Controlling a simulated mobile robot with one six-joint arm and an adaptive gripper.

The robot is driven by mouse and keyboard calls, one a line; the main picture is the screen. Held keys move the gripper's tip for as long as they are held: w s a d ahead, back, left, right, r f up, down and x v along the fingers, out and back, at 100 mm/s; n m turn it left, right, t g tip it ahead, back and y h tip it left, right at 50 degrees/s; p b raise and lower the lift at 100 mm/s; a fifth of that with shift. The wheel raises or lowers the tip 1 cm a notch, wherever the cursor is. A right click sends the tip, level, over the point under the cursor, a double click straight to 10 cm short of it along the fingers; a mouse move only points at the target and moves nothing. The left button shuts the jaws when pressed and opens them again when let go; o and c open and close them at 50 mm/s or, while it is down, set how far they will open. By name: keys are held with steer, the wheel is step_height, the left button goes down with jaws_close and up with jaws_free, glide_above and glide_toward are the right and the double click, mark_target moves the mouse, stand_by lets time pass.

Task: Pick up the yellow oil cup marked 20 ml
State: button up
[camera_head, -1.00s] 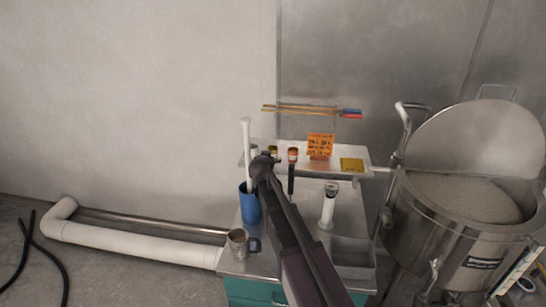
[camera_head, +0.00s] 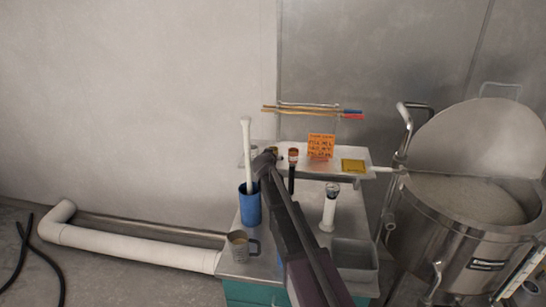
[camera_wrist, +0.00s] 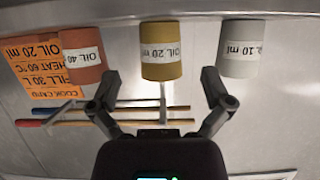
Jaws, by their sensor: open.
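In the wrist view the yellow cup (camera_wrist: 160,58) is upright in the picture's middle, with a white label reading OIL 20 ml. An orange-red cup (camera_wrist: 82,55) marked OIL 40 is to its left and a grey cup (camera_wrist: 243,48) marked 10 ml to its right. My gripper (camera_wrist: 160,80) is open, its fingers spread wide to either side, with the yellow cup lined up between them. In the head view my gripper (camera_head: 265,160) is at the shelf's front and largely hides the yellow cup. The orange-red cup (camera_head: 293,155) shows just right of it.
The cups are on a metal shelf (camera_head: 345,178) above a bench. An orange note (camera_head: 321,147) and rods (camera_head: 305,109) are behind. A blue container (camera_head: 249,205) with a white stick, a metal mug (camera_head: 240,246) and a white-handled tool (camera_head: 328,208) stand below. A large pot (camera_head: 440,235) is right.

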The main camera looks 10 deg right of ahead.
steer(key=b+x, duration=0.1)
steer(key=x, duration=0.3)
steer(key=shift+a+f+b, duration=0.1)
steer(key=shift+f+b, duration=0.1)
steer(key=shift+b, duration=0.15)
steer(key=shift+w+d+f, duration=0.15)
steer(key=shift+w+d, duration=0.05)
steer(key=shift+w, duration=0.2)
steer(key=c, duration=1)
